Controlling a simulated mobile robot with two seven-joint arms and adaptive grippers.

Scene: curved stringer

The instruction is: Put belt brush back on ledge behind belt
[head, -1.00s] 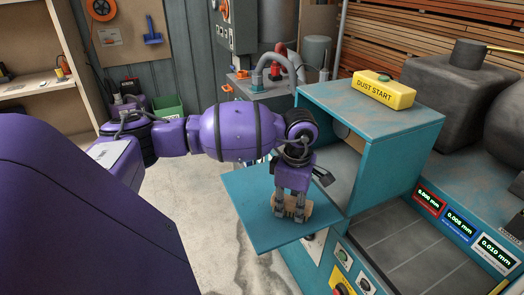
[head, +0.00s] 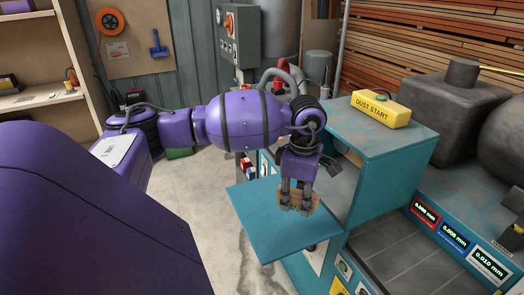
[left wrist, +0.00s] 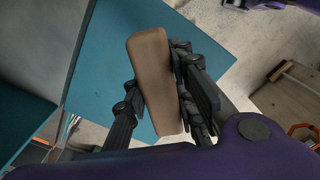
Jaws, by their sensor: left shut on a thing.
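The belt brush, a tan wooden block, is in my left gripper (head: 296,196). The brush (head: 299,203) shows in the head view just above the teal shelf (head: 272,235) at the machine's side. In the left wrist view, the brush (left wrist: 152,75) lies long and tilted between the two black fingers (left wrist: 160,100), which are shut on it. The teal shelf (left wrist: 110,55) shows behind and below it. Bristles are not visible. I cannot single out the ledge behind the belt. My right gripper is not in view.
A teal box (head: 375,130) with a yellow DUST START button (head: 381,108) stands right of the gripper, with an open side facing it. Grey dark tanks (head: 455,110) and small digital readouts (head: 455,230) are farther right. Open floor (head: 225,225) lies left of the shelf.

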